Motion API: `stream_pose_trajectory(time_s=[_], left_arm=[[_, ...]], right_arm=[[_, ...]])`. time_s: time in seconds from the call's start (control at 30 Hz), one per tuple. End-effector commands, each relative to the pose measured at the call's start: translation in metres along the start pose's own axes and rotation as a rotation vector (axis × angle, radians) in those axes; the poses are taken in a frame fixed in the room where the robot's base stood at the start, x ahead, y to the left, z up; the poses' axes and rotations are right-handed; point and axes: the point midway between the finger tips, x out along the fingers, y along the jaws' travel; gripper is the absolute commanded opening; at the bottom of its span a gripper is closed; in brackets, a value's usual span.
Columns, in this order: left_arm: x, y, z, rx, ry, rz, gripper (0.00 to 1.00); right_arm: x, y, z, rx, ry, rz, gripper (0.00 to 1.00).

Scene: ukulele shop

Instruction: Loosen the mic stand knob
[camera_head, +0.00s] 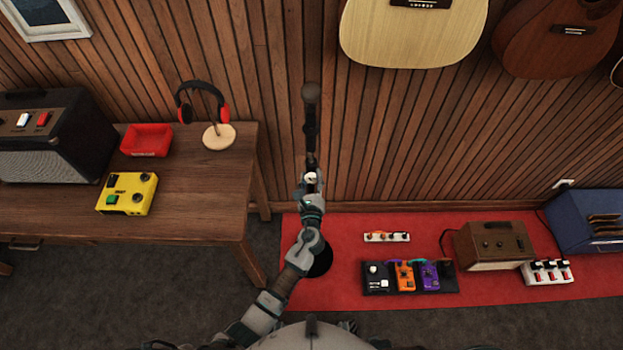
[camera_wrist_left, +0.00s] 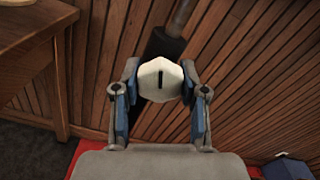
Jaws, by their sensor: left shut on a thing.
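My arm hides much of the lower pole. My right gripper is not in view.
A wooden table (camera_head: 200,200) at the left holds an amp, a red tray (camera_head: 147,140), a yellow pedal (camera_head: 127,194) and headphones on a stand (camera_head: 218,135). Pedals (camera_head: 405,277) and a brown amp (camera_head: 492,245) sit on the red mat at the right. Guitars hang above.

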Motion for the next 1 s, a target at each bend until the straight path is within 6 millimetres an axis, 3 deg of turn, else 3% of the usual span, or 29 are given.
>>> stream_pose_trajectory(time_s=[0.17,0.2,0.3,0.67,0.77,1.0], left_arm=[[0.0,0.0,0.0,0.001,0.002,0.0,0.07],[0.0,0.0,0.0,0.001,0.002,0.0,0.45],[0.0,0.0,0.0,0.002,0.002,0.0,0.69],[-0.004,0.0,-0.001,0.003,0.002,0.001,0.69],[-0.015,0.001,-0.001,0.002,0.002,0.001,0.69],[-0.068,0.001,-0.002,0.003,0.004,0.001,0.69]], right_arm=[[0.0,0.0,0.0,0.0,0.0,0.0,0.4],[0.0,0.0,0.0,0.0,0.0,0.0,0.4],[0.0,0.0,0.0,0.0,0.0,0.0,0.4],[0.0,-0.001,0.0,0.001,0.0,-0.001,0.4],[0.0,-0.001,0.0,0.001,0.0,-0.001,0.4],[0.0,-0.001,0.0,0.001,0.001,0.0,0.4]])
